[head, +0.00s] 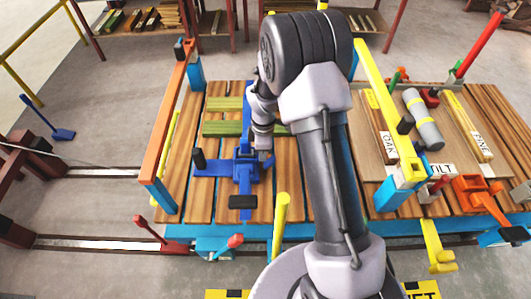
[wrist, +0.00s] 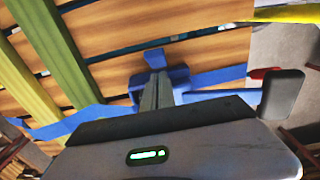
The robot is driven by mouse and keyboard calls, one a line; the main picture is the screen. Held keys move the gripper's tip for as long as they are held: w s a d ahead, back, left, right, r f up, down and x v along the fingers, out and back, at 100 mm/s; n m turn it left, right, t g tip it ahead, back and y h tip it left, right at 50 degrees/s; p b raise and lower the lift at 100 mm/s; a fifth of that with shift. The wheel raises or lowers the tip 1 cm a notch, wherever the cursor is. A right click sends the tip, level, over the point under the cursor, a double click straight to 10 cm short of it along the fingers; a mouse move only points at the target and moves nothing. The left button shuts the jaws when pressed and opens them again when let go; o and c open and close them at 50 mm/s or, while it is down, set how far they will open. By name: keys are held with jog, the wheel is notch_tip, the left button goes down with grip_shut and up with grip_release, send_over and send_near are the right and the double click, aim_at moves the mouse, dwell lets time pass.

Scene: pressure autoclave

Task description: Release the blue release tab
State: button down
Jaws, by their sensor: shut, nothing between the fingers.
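A blue clamp-like mechanism (head: 246,172) sits on the wooden-slatted deck, left of my arm in the head view. It has a black upright knob (head: 199,160) on its left and a black pad (head: 242,202) at its front. My gripper (head: 264,160) is down at the mechanism's right side, partly hidden by my own wrist. In the wrist view my gripper (wrist: 153,82) is shut and empty, its fingertips against or just over the blue part (wrist: 177,78). A small blue tab (wrist: 154,57) shows just beyond the fingertips; I cannot tell whether they touch it.
Green strips (head: 222,104) lie on the deck behind the mechanism. A yellow post (head: 281,212) stands in front, and an orange rail (head: 167,130) runs along the left. A grey cylinder (head: 423,120) and labelled boards lie to the right.

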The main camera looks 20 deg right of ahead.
notch_tip(320, 180, up, 12)
jog(key=p, duration=0.6)
send_over(264, 164)
jog(key=shift+s+f, duration=0.1)
jog(key=shift+f, duration=0.1)
